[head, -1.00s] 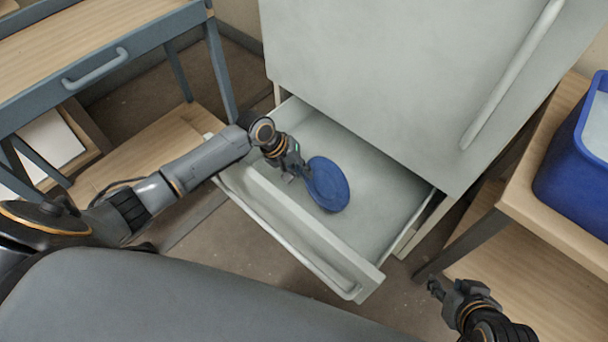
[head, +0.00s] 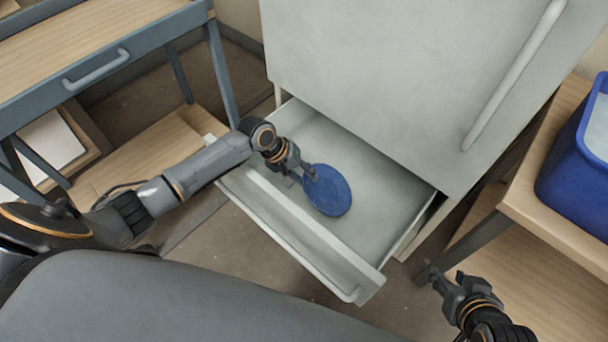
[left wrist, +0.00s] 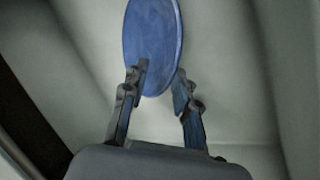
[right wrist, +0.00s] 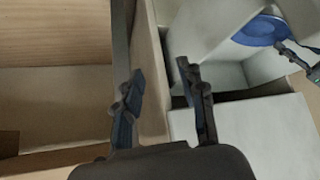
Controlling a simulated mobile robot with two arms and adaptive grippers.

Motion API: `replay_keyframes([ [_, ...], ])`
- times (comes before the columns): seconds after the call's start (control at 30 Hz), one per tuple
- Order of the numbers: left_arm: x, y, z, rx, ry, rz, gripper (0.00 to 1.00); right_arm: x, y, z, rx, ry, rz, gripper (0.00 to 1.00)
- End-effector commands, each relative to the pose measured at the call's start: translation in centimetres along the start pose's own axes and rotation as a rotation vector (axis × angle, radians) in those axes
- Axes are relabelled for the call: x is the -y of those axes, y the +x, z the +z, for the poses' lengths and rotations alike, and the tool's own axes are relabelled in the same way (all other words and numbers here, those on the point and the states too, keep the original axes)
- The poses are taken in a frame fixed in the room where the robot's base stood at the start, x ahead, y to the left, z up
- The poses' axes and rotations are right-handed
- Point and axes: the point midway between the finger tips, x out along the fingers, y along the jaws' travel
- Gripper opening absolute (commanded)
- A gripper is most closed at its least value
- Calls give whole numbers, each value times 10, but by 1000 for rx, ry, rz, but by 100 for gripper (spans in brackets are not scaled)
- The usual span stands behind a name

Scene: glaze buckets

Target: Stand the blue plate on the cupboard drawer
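The blue plate (head: 330,192) is in the open cupboard drawer (head: 255,186), face turned up toward the head camera. It looks roughly flat or slightly tilted; I cannot tell exactly how it rests. My left gripper (head: 309,176) is at the plate's left edge. In the left wrist view its fingers (left wrist: 160,82) stand apart, one overlapping the plate (left wrist: 152,40) and the other beside its rim. My right gripper (head: 448,283) is open and empty, away from the drawer at lower right. The plate also shows in the right wrist view (right wrist: 258,30), partly cut off.
The cupboard (head: 400,80) rises behind the drawer. A wooden table with a blue bin (head: 570,175) stands at right. A desk with a grey drawer (head: 95,70) stands at left. The drawer floor right of the plate is clear.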

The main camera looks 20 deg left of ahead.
Motion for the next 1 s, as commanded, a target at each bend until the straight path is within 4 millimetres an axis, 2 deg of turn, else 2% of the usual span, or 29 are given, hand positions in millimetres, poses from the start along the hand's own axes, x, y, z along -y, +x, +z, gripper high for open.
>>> replay_keyframes([
  [0.17, -3, -9, -1, -1, 0, 2, 28, -1, -2, 4, 24, 1, 2, 40],
  [0.4, -3, -37, -1, -2, 1, 1, 28, -7, -21, 53, 262, 8, 15, 40],
  [0.53, -3, -71, -1, -2, 2, -1, 28, -9, -40, 70, 375, 12, 19, 40],
  [0.67, -3, -96, -1, -1, 1, 0, 28, -9, -45, 63, 368, 12, 19, 40],
  [0.73, -2, -106, 0, -1, 1, -1, 28, -9, -40, 65, 373, 12, 18, 40],
  [1.0, -2, -123, 0, 0, 0, 1, 28, -9, -28, 68, 375, 11, 17, 40],
])
